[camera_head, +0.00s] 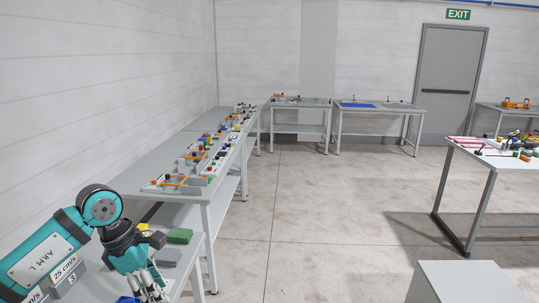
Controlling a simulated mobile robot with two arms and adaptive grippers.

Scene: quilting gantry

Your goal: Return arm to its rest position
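My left arm, teal and dark grey and marked "ARM L", reaches in from the lower left of the head view. It bends at a round grey joint and points down toward the near table (193,262). My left gripper (152,288) is at the bottom edge of the picture, over or beside that table's front part. Its fingers are small and partly cut off, so I cannot tell whether they are open or hold anything. My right arm and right gripper are not in view.
A green block (180,236) and grey block (167,256) lie close to the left gripper. A long cluttered bench (205,191) runs along the left wall. A table (510,160) stands right, a grey box-like shape (465,285) lower right. The middle floor is clear.

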